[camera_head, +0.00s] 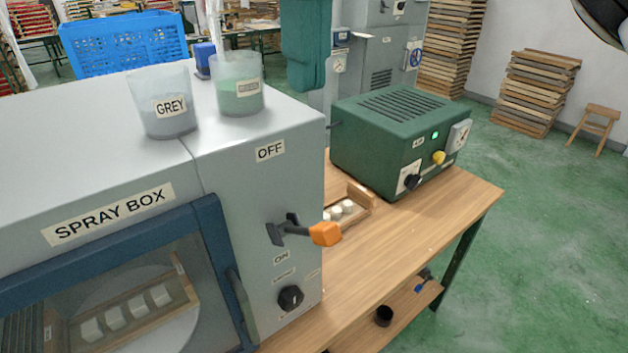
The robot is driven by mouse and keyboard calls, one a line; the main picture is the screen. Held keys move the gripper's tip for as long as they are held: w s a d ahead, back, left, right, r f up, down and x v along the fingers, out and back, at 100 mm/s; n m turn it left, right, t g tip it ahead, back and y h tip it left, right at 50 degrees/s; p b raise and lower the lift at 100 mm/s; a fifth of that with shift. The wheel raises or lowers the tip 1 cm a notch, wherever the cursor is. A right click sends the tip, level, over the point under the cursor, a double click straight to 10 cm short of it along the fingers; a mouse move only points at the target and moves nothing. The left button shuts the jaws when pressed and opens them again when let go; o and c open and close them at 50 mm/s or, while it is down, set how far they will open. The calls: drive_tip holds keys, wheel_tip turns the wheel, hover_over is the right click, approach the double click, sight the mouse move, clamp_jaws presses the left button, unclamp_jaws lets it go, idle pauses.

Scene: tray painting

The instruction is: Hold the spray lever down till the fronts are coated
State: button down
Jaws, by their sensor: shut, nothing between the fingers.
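The spray lever (300,231) with its orange knob (325,234) sticks out to the right from the spray box (240,175), between the OFF label (270,151) above and the ON label (281,258) below. I cannot tell whether it is pressed. Through the window of the box's blue-framed door, a wooden tray (72,344) holds several pale blocks (138,306) in a row. The fronts look whitish, and the glass dims them. My gripper is not in this view, and nothing touches the lever.
Cups of grey (165,125) and green (238,98) paint stand on the box. A dark dial (290,298) sits below the lever. Behind the box, another tray (358,193) of white blocks lies on the wooden bench (410,225), beside a green air unit (395,140) with a lit green lamp.

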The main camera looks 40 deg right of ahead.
hover_over(320, 223)
drive_tip(key=w, duration=0.2)
wheel_tip(320, 223, down, 10)
drive_tip(key=shift+f+p, duration=0.1)
drive_tip(key=shift+p, duration=0.2)
drive_tip(key=shift+s+f, duration=0.75)
drive_tip(key=shift+f, duration=0.15)
drive_tip(key=shift+s+a+f, duration=0.1)
drive_tip(key=shift+s+f, duration=0.3)
drive_tip(key=shift+f, duration=0.2)
drive_tip(key=shift+f, duration=0.1)
